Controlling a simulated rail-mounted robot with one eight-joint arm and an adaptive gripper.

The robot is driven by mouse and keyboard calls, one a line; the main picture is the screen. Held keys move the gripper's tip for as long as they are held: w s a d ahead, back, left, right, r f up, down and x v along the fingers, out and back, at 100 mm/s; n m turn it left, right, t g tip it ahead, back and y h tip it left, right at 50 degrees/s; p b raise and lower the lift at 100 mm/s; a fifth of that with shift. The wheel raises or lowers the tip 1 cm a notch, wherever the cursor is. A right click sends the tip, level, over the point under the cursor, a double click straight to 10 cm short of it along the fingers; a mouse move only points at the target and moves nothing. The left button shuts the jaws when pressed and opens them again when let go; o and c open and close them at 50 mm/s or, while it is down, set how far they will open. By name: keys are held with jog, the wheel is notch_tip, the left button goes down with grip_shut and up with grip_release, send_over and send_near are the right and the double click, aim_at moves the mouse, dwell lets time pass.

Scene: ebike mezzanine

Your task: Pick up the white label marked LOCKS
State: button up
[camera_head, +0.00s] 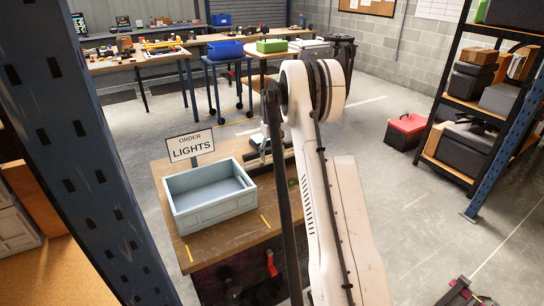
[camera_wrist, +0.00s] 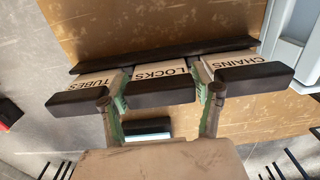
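The white label marked LOCKS (camera_wrist: 160,72) is the middle one of three labels in the wrist view. It has a dark block (camera_wrist: 161,93) along its lower side. The label marked TUBES (camera_wrist: 93,80) is to its left and the label marked CHAINS (camera_wrist: 236,63) to its right. My gripper (camera_wrist: 160,98) is open, with one finger on each side of the LOCKS label's dark block. Whether the fingers touch it I cannot tell. In the head view my arm hides much of this area and the lettering does not show.
The labels are by a dark bar (camera_wrist: 165,53) on the wooden table (camera_head: 238,234). A blue-grey crate (camera_head: 215,212) and an ORDER LIGHTS sign (camera_head: 190,146) stand on the table's left. Dark shelving (camera_head: 458,105) and a red box (camera_head: 406,130) are at the right.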

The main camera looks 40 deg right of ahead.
jog(key=c, duration=0.8)
jog(key=shift+r, duration=0.15)
